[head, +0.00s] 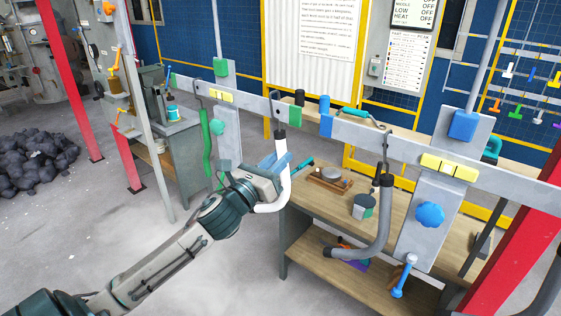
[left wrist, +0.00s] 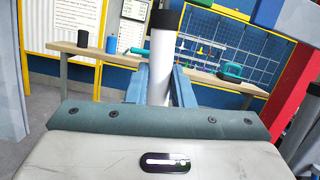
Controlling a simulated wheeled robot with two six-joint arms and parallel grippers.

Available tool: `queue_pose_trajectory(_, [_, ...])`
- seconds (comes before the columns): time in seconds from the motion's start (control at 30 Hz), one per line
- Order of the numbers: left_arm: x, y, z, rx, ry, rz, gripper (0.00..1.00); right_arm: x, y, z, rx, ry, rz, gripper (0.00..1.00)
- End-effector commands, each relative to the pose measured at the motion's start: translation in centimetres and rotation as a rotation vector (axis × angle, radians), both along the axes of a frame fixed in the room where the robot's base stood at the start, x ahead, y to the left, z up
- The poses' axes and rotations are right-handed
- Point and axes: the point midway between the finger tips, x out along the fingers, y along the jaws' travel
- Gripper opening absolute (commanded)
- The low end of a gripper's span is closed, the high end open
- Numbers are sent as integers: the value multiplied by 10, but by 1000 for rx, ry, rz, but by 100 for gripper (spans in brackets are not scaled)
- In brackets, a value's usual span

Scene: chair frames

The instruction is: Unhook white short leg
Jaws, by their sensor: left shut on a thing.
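The white short leg (head: 284,182) is a bent white tube with a black top end, upright below a dark hook (head: 275,98) on the grey rail. Its lower end curves to the left. The black end meets the hook's lower part; I cannot tell whether it still bears on it. My right gripper is not in view.
The grey rail (head: 345,131) crosses above the gripper. A green leg (head: 206,145) hangs to the left and a grey leg (head: 384,225) to the right. A wooden bench (head: 330,207) with small items stands behind. A grey panel (head: 425,240) and red post (head: 515,235) stand at right.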

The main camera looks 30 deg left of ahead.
Motion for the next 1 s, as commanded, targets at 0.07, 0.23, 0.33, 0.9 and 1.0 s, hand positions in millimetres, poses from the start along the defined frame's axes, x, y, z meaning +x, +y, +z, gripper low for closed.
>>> queue_pose_trajectory(0.07, [-3,0,-1,1,0,-2,0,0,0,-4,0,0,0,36])
queue_pose_trajectory(0.23, [-9,0,-1,2,-1,-1,0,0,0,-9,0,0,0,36])
queue_pose_trajectory(0.33, [-12,0,0,1,-3,-2,0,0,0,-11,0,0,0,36])
queue_pose_trajectory(0.9, [-16,0,0,0,-2,-2,0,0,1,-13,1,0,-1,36])
queue_pose_trajectory(1.0, [-21,1,-1,7,0,-2,0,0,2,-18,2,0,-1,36])
